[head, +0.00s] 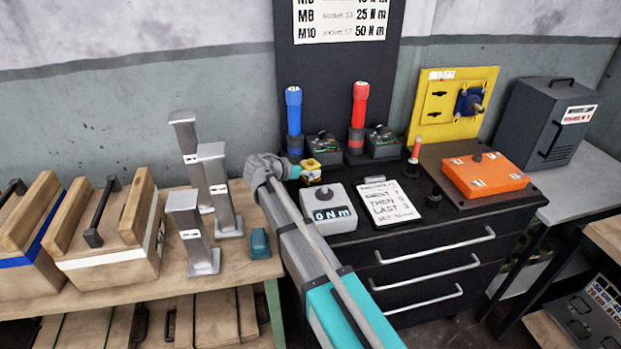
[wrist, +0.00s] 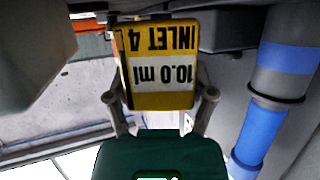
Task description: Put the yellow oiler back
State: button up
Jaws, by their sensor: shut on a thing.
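The yellow oiler (wrist: 158,94) is held between the two fingers of my gripper (wrist: 160,104), in the middle of the wrist view. In the head view the yellow oiler (head: 312,165) shows small at the end of my arm, over the back left of the black cabinet, in front of the blue-topped tool. My gripper (head: 303,172) is shut on it. Its underside is hidden, so I cannot tell whether it touches anything below.
A blue tool (head: 294,115), which also shows close on the right in the wrist view (wrist: 262,125), and a red tool (head: 360,110) stand upright at the back. A grey "0 Nm" box (head: 327,200) and a clipboard (head: 388,205) lie in front. An orange box (head: 485,177) is right.

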jog(key=shift+f+b, duration=1)
jog(key=shift+f, duration=0.3)
jog(key=shift+f, duration=0.1)
jog(key=o, duration=1.1)
jog(key=shift+o, duration=0.2)
jog(key=shift+s+r, duration=0.15)
jog(key=shift+r, duration=0.1)
jog(key=p+v, duration=0.4)
jog(key=v, duration=0.7)
jog(key=shift+s+a, duration=0.2)
jog(key=shift+a, duration=0.15)
